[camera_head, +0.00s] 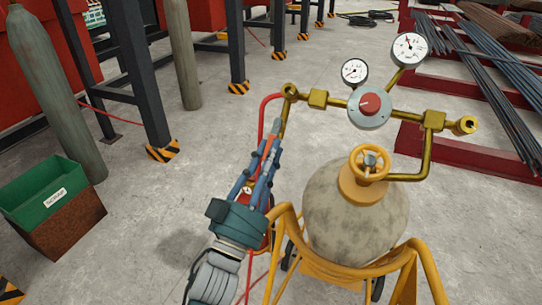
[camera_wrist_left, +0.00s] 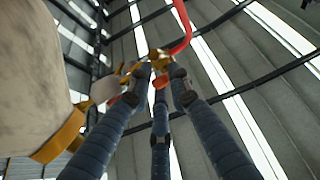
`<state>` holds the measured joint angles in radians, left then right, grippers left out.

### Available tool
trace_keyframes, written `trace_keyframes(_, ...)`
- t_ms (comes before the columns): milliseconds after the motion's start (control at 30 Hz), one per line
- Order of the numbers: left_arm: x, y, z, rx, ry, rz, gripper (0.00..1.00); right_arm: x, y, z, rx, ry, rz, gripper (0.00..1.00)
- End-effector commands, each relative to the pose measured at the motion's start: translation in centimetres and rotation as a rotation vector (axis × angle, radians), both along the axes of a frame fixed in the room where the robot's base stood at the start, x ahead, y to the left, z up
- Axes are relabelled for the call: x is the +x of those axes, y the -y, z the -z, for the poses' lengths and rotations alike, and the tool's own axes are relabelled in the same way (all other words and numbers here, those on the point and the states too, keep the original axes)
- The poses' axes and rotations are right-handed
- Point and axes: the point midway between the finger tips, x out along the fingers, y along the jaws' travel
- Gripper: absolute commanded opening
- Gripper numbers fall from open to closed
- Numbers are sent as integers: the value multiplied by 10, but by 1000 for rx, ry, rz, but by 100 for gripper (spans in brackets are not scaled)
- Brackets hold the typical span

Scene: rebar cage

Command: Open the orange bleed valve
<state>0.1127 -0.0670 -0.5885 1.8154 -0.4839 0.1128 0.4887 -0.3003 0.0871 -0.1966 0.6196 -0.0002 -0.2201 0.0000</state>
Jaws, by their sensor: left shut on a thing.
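The gas assembly has a grey tank (camera_head: 350,225) with brass pipework (camera_head: 338,102) above it. My left gripper (camera_head: 271,142) is at the lower end of the brass pipe on the left side, left of the tank. In the left wrist view my left gripper's fingers (camera_wrist_left: 160,76) close around a small orange part, the bleed valve (camera_wrist_left: 160,83), beside a brass fitting (camera_wrist_left: 158,56). The fingers largely hide the valve in the head view, so I cannot tell its turned position. My right gripper is not in view.
A yellow handwheel (camera_head: 369,163), a red-knobbed regulator (camera_head: 370,104) and two gauges (camera_head: 409,48) sit close by on the right. A red hose (camera_head: 263,110) loops beside my gripper. A yellow frame (camera_head: 285,225) surrounds the tank. Open concrete floor (camera_head: 215,140) lies left.

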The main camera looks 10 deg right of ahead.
Motion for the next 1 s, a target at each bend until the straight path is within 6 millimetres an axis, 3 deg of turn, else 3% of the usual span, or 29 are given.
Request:
trace_keyframes(33, -1, -2, -9, -24, 6, -4, 0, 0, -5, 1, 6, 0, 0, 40)
trace_keyframes(200, -1, -2, -9, -39, -4, -14, 0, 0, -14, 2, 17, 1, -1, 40)
trace_keyframes(633, -1, -3, -10, -44, -5, -16, 0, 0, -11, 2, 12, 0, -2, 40)
trace_keyframes(667, -1, -3, -11, -44, -5, -16, 22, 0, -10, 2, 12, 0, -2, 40)
trace_keyframes(700, -1, -3, -10, -44, -5, -16, 30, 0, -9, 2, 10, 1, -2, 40)
trace_keyframes(1000, -2, -1, -4, -36, -14, -15, 33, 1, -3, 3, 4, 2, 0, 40)
